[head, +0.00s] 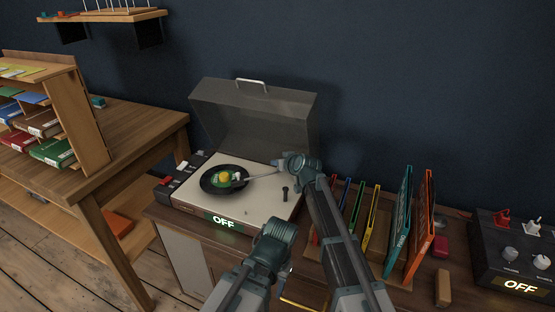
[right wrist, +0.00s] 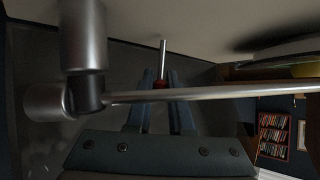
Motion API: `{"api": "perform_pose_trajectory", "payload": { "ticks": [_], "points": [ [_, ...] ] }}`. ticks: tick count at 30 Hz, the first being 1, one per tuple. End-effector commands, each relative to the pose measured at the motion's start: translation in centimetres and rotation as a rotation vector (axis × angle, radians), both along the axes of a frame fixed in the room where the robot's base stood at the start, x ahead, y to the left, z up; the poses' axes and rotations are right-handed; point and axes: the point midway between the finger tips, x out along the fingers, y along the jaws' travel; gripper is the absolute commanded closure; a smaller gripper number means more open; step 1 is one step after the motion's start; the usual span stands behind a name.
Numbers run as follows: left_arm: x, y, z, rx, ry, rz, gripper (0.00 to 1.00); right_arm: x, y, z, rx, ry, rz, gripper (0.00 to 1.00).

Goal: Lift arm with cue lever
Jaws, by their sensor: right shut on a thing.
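The turntable (head: 262,208) stands on a cabinet with its smoky lid (head: 255,115) raised and a lit OFF sign on its front. A black record (head: 213,186) with a green label lies on it. The silver tonearm (head: 263,174) reaches toward the record; whether its tip touches is too small to tell. In the right wrist view the tonearm (right wrist: 220,93) crosses in front of my right gripper (right wrist: 161,90), whose fingers are shut on the red-tipped end of the thin metal cue lever (right wrist: 163,56). My left arm shows low in the head view; its gripper is hidden.
Coloured upright sleeves (head: 363,215) stand in slots right of my right arm. A control box (head: 515,262) with knobs and an OFF sign is at far right. A wooden desk (head: 130,135) with a book rack is at left. The open lid stands close behind the tonearm.

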Motion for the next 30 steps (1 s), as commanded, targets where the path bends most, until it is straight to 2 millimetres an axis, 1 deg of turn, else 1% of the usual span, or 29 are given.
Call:
{"api": "perform_pose_trajectory", "payload": {
  "ticks": [1,4,9,17,18,20,21,23,30],
  "points": [
    [0.00,0.01,1.32,0.000,0.000,0.000,0.50,0.71,-0.08,0.66,0.013,0.050,0.000,1.00],
    [0.00,-0.01,1.94,0.000,0.000,0.000,0.50,1.02,-0.23,0.27,0.040,0.133,0.000,1.00],
    [0.00,0.00,2.23,0.000,0.000,0.000,0.50,1.02,-0.28,-0.17,0.064,0.201,0.000,1.00],
    [0.00,0.00,2.13,0.000,0.000,0.000,0.50,0.94,-0.31,-0.30,0.066,0.206,-0.001,1.00],
    [0.00,0.00,2.13,0.000,0.000,0.000,0.50,0.94,-0.31,-0.30,0.066,0.206,-0.001,0.79],
    [0.00,0.00,2.13,0.000,0.000,0.000,0.50,0.94,-0.31,-0.30,0.066,0.204,0.000,0.68],
    [0.00,0.00,2.13,0.000,0.000,0.000,0.50,0.93,-0.32,-0.30,0.066,0.204,0.000,0.61],
    [0.00,0.00,2.13,0.000,0.000,0.000,0.50,0.93,-0.32,-0.30,0.066,0.204,0.000,0.51],
    [0.00,0.00,2.13,0.000,0.000,0.000,0.50,0.92,-0.32,-0.29,0.065,0.204,0.000,0.51]
  ]
}}
